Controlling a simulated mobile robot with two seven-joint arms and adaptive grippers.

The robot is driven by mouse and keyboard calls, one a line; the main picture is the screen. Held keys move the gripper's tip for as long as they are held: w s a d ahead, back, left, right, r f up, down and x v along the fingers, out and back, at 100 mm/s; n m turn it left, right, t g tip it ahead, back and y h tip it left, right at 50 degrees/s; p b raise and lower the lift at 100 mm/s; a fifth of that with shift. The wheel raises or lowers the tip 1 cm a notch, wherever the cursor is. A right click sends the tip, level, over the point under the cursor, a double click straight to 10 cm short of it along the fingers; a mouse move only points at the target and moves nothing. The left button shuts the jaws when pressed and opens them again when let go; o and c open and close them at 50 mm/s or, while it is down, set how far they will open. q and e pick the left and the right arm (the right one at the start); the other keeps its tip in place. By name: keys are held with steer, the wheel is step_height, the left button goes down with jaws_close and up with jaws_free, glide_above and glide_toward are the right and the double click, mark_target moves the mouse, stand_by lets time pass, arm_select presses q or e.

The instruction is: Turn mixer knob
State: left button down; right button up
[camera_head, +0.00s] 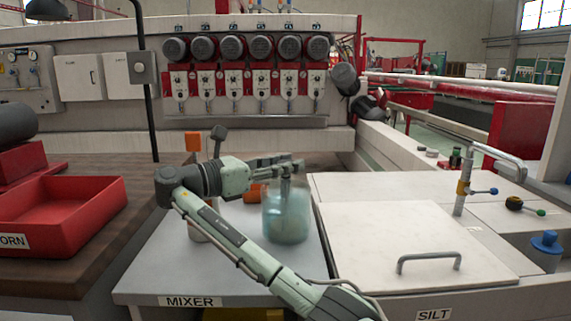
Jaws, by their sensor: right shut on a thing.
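The MIXER label (190,301) is on the front edge of a grey table. A bluish see-through jar (288,218) stands on this table, with a grey shaft at its top. My right gripper (291,165) is just above the jar, its fingers lying level and pointing right. It is shut on a small part at the mixer, which looks like the mixer knob, mostly hidden by the fingers. My right arm crosses in front of the table and hides part of the mixer. An orange part (255,193) shows left of the jar. My left gripper is not in view.
A red bin (65,212) sits on the brown bench at left. At right is a pale lid (420,240) with a metal handle, above the SILT label (434,314). The edger with several motors fills the back.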

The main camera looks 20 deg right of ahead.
steer(key=shift+r+m+g, duration=0.2)
steer(key=shift+m+g, duration=0.3)
steer(key=shift+g, duration=0.2)
steer(key=o, duration=1.2)
steer(key=shift+s+a+f, duration=0.1)
steer(key=shift+s+a, duration=0.1)
steer(key=shift+a, duration=1)
steer(key=shift+s+a+r, duration=0.1)
steer(key=shift+s+a, duration=0.15)
steer(key=shift+a, duration=1)
steer(key=shift+s+a+f, duration=0.1)
steer(key=shift+s+a, duration=0.1)
steer(key=shift+a, duration=1)
